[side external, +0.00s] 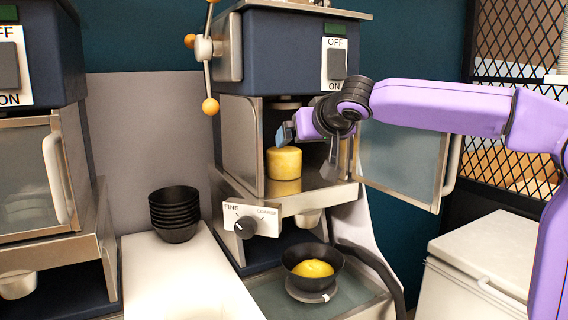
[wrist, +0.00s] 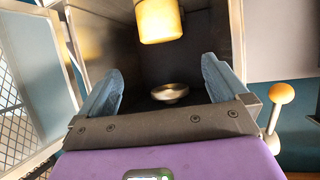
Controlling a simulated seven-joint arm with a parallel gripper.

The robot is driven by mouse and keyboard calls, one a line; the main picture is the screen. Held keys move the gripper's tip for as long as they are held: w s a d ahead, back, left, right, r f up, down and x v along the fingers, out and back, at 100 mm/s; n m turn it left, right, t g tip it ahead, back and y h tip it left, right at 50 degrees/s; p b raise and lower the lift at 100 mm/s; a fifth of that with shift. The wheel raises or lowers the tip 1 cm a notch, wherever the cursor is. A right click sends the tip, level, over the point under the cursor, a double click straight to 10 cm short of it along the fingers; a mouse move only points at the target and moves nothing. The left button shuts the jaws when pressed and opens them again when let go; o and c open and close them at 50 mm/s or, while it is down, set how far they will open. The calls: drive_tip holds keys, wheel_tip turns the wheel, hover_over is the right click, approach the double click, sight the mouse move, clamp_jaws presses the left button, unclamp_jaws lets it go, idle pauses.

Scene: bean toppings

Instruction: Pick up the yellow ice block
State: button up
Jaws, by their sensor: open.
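The yellow ice block (side external: 284,163) is a short cylinder standing upright on the metal floor inside the open ice shaver. In the wrist view the yellow block (wrist: 158,20) shows at the top, beyond the fingertips and cut off by the picture edge. My gripper (wrist: 161,80) is open, with its two blue fingers apart and nothing between them. In the side view my gripper (side external: 283,133) reaches into the shaver's opening, just above the block. One finger is hidden there, and I cannot tell whether it touches the block.
The shaver's glass door (side external: 402,165) stands open on the right. A round metal disc (wrist: 170,92) is inside the chamber. Below, a black bowl (side external: 300,262) holds a yellow mound. Stacked black bowls (side external: 174,212) stand left, and a white cooler (side external: 490,262) right.

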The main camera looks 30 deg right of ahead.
sight(287, 151)
drive_tip(key=x, duration=1.7)
drive_tip(key=shift+w+f, duration=0.1)
drive_tip(key=c, duration=0.9)
drive_tip(key=shift+c, duration=0.2)
drive_tip(key=shift+r, duration=0.2)
